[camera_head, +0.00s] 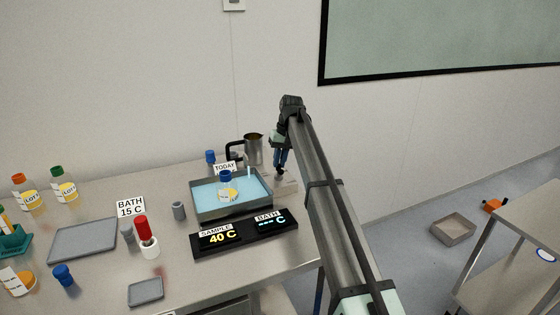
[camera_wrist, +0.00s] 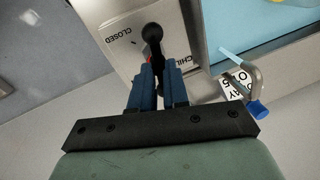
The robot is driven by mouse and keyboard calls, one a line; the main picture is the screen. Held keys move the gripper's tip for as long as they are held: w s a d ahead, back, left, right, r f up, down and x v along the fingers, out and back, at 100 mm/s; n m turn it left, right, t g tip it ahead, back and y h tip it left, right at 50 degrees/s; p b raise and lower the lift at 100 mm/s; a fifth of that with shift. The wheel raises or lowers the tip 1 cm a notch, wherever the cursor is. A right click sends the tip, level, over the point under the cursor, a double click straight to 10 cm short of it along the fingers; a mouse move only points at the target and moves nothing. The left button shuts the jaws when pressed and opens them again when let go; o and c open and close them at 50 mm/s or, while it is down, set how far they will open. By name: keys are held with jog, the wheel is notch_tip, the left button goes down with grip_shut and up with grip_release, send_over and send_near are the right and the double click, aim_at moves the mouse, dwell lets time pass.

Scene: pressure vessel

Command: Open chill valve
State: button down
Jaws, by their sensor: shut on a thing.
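The chill valve is a black round-ended lever (camera_wrist: 153,33) with a bit of red beside it, on a pale plate (camera_wrist: 120,40) marked CLOSED and, partly covered, CHIL. The plate also shows at the right of the bath in the head view (camera_head: 287,187). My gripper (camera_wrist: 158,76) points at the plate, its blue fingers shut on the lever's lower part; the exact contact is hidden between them. In the head view my gripper (camera_head: 281,160) is above the plate. The lever's end points away from the CHIL label, near the CLOSED side; its exact setting is unclear.
The bath (camera_head: 232,212) holds blue water and a blue-capped bottle (camera_head: 227,182). The display (camera_head: 245,234) reads SAMPLE 40 C and BATH with dashes. A metal jug (camera_head: 254,148) and a TODAY sign (camera_head: 225,168) stand behind. A BATH 15 C sign (camera_head: 130,206) stands left.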

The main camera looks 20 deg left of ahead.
jog(key=shift+n, duration=0.8)
jog(key=c, duration=1.1)
grip_release()
jog(key=r, duration=0.4)
jog(key=w+d+r, duration=0.1)
jog(key=r, duration=0.6)
jog(key=shift+w+d+r, duration=0.25)
jog(key=shift+w+r, duration=0.1)
jog(key=shift+r, duration=0.05)
